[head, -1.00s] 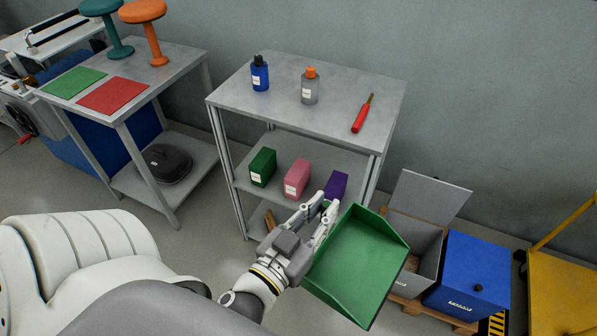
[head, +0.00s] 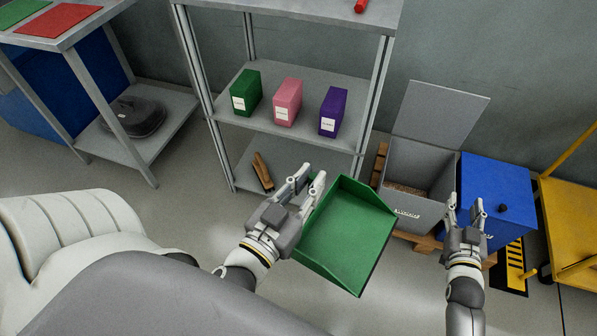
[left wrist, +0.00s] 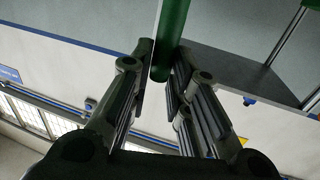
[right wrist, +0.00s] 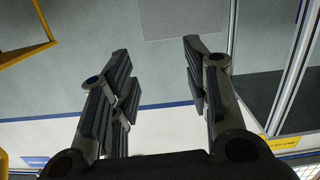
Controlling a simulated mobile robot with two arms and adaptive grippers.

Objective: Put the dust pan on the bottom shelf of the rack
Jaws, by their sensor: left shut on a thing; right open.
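The green dust pan (head: 345,235) is held in front of the rack's lower right side, its tray facing up and tilted. My left gripper (head: 308,185) is shut on the dust pan; in the left wrist view the green handle (left wrist: 172,40) sits between the fingers. The grey metal rack (head: 290,137) stands ahead. Its bottom shelf (head: 232,160) shows at left, with a brown wooden-looking object (head: 263,172) on it; the pan and gripper hide part of its front right. My right gripper (head: 466,205) is open and empty in front of the blue box; its fingers are apart (right wrist: 160,85).
Green (head: 246,92), pink (head: 288,100) and purple (head: 333,110) boxes stand on the middle shelf. Right of the rack are an open grey bin (head: 415,185), a blue box (head: 500,185) and a yellow cart (head: 572,215). A table (head: 130,120) with a lower shelf stands left.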

